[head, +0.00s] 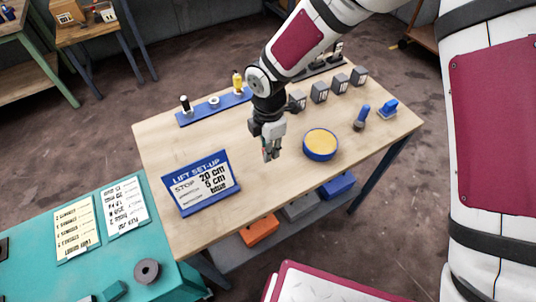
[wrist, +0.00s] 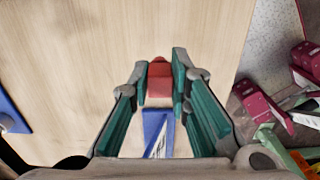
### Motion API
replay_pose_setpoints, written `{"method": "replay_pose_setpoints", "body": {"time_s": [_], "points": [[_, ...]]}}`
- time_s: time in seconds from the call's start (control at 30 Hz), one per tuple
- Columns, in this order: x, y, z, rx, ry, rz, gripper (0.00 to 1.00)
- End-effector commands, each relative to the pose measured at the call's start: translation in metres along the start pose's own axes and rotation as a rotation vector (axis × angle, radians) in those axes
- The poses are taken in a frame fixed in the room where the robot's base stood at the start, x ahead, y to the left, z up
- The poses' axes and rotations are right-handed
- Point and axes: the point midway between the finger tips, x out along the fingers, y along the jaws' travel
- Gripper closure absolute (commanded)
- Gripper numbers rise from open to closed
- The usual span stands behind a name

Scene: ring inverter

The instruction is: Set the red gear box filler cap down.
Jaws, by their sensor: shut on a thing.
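My gripper (head: 270,153) hangs over the wooden table (head: 225,140), between the blue sign and a blue round dish. In the wrist view my gripper (wrist: 161,82) has its green fingers closed on the red gear box filler cap (wrist: 159,84), one finger on each side of it. In the head view the cap is mostly hidden by the fingers. I cannot tell how high the cap is above the tabletop.
The "LIFT SET-UP" sign (head: 202,183) stands left of my gripper. The yellow-filled dish (head: 320,145) is to the right. A blue rack (head: 213,104), several grey blocks (head: 319,92) and a blue-handled tool (head: 362,117) are further away. Bare wood lies around my gripper.

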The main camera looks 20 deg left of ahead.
Motion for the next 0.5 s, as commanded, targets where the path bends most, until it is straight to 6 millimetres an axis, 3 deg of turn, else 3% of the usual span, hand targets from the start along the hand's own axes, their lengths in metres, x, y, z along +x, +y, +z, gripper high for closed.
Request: {"method": "replay_pose_setpoints", "body": {"time_s": [0.33, 0.5], "points": [[0.032, 0.000, -0.001, 0.000, 0.000, -0.002, 1.00], [0.035, 0.001, 0.000, 0.000, -0.001, 0.001, 1.00]]}}
